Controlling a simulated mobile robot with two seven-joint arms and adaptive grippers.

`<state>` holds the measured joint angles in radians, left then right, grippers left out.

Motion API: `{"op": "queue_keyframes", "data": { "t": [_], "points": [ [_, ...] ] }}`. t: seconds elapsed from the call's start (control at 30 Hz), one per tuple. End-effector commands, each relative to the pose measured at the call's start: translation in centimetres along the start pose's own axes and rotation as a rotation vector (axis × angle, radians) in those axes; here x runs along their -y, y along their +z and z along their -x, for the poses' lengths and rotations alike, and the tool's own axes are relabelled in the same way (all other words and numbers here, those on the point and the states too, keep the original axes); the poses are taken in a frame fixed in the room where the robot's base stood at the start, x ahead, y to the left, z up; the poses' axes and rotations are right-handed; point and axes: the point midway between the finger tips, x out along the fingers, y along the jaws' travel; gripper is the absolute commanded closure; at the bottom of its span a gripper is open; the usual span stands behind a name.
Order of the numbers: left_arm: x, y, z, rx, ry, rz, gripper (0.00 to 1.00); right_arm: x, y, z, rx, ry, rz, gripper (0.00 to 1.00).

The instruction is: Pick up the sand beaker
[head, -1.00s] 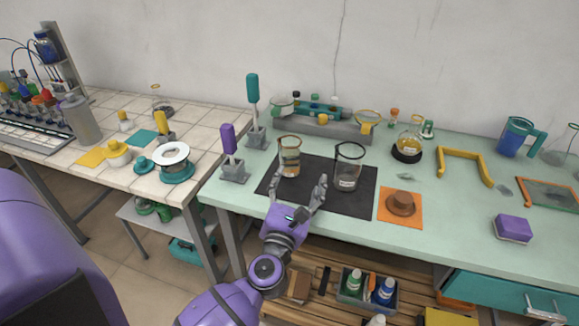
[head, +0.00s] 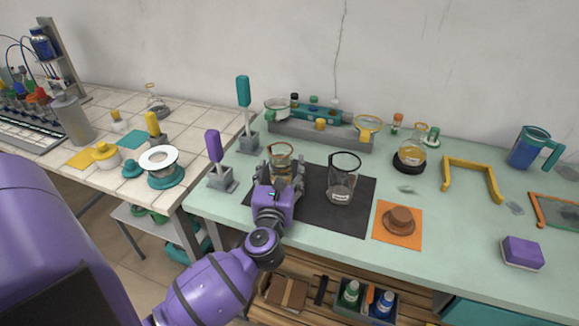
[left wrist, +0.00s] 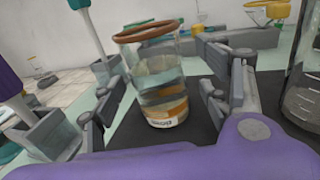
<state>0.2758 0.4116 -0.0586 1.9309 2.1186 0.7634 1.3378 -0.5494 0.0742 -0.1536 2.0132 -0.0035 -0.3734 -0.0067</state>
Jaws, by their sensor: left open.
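The sand beaker (head: 281,153) is a glass with an orange-brown rim and stands upright at the left of the black mat (head: 307,215). In the left wrist view the beaker (left wrist: 158,72) shows tan layers low down and a white label. My left gripper (head: 279,175) is right in front of it, low over the mat. Its fingers are spread open, one on each side of the beaker in the wrist view (left wrist: 165,92), with gaps showing. The gripper hides the beaker's lower part in the head view. My right gripper is not in view.
A second, dark-rimmed glass beaker (head: 341,180) stands close to the right on the mat. Purple-handled (head: 214,147) and teal-handled (head: 243,92) tools stand in grey blocks to the left. A grey rack (head: 318,134) is behind. A brown object (head: 398,220) lies on an orange square.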

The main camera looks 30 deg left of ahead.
Motion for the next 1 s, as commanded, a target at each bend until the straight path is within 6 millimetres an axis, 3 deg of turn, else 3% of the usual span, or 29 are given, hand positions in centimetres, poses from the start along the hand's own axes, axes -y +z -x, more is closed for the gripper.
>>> {"op": "queue_keyframes", "data": {
  "t": [0.17,0.33,0.63,1.0],
  "points": [
    [0.1,-0.1,-0.3,0.0,-0.001,0.001,0.32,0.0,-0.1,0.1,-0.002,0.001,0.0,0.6],
    [0.1,-0.1,-0.2,0.0,-0.001,0.001,0.54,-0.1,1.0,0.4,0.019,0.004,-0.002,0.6],
    [0.1,0.1,-0.2,0.003,-0.001,0.001,0.92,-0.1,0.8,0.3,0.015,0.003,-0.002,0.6],
    [0.1,0.9,-0.2,0.005,-0.001,0.003,0.92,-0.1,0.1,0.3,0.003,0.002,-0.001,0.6]
  ]
}}
